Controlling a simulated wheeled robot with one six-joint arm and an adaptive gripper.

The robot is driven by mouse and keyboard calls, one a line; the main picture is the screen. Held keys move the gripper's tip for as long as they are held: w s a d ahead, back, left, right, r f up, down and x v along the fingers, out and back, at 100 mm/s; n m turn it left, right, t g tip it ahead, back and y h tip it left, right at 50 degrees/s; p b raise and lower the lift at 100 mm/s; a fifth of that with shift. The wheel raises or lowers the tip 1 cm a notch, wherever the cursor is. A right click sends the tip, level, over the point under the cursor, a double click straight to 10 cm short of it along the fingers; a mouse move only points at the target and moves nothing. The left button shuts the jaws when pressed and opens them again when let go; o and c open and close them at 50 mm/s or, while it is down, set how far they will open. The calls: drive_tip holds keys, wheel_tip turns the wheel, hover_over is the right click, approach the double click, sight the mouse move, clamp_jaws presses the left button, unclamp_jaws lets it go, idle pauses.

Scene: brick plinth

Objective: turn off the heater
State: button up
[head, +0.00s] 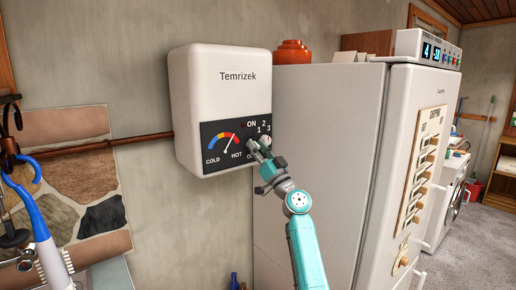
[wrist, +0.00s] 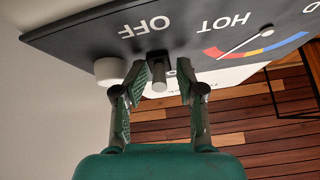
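The heater (head: 205,100) is a white wall box marked "Temrizek" in the head view. Its dark panel (head: 210,130) has a cold-to-hot gauge, the numbers 1, 2 and 3, and "ON". In the upside-down wrist view, the panel (wrist: 180,35) shows "OFF" and "HOT". A small switch (wrist: 159,84), a black block with a pale stub, sticks out near "OFF". My gripper (wrist: 160,76) is open, its two green-padded fingers either side of the switch; contact cannot be told. A white round knob (wrist: 108,70) is beside the left finger. In the head view my gripper (head: 258,150) covers the panel's lower right.
A tall white fridge (head: 320,150) stands close to the right of the heater and my arm. An orange pot (head: 292,52) and a device with a digital display (head: 428,46) sit on top. A pipe (head: 145,138) meets the heater's left side. A washing machine (head: 450,205) is farther right.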

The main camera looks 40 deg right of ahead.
drive_tip(key=v, duration=1.2)
idle(0.4)
